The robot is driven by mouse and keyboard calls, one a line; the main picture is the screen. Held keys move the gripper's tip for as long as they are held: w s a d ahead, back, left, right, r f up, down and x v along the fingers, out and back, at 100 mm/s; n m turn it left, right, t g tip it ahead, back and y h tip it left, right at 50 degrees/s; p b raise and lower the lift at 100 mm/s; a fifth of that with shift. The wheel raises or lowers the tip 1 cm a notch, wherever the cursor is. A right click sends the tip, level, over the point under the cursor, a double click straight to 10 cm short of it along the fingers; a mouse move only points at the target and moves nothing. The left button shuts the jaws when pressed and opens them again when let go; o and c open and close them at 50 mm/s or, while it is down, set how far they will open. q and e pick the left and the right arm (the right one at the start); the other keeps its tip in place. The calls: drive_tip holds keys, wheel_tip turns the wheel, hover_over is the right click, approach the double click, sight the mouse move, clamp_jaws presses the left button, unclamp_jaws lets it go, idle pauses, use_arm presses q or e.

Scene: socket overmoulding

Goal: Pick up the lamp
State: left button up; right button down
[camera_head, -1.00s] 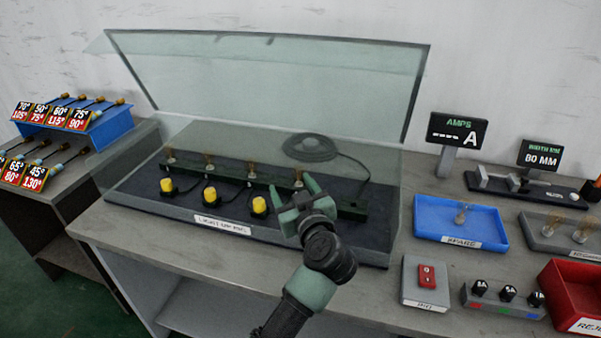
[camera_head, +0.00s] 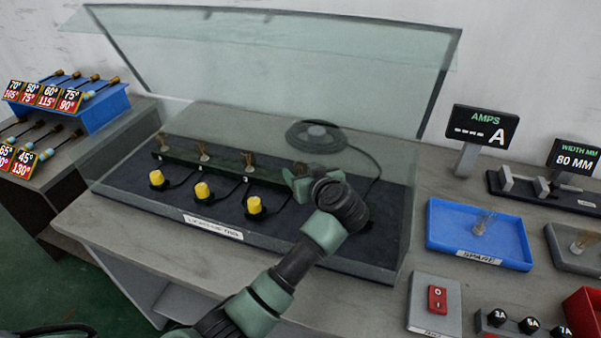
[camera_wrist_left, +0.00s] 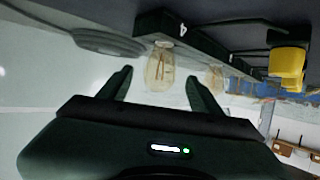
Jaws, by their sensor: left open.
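A row of clear glass lamps stands in a dark rail (camera_head: 225,169) inside the open-lidded test rig. My left gripper (camera_wrist_left: 158,80) is open, with one finger to each side of that lamp in the picture. I cannot tell whether the fingers touch it. In the head view the left gripper (camera_head: 293,178) partly hides this lamp. My right gripper is out of view.
Yellow-capped plugs (camera_head: 202,191) stand in front of the rail. A coiled black cable (camera_head: 316,137) lies behind it. The raised glass lid (camera_head: 270,65) stands at the back.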

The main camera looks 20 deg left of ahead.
sight(303, 171)
use_arm(q)
drive_tip(key=x, duration=0.3)
drive_tip(key=shift+f, duration=0.1)
drive_tip(key=shift+d, duration=0.1)
drive_tip(key=c, duration=1.2)
clamp_jaws()
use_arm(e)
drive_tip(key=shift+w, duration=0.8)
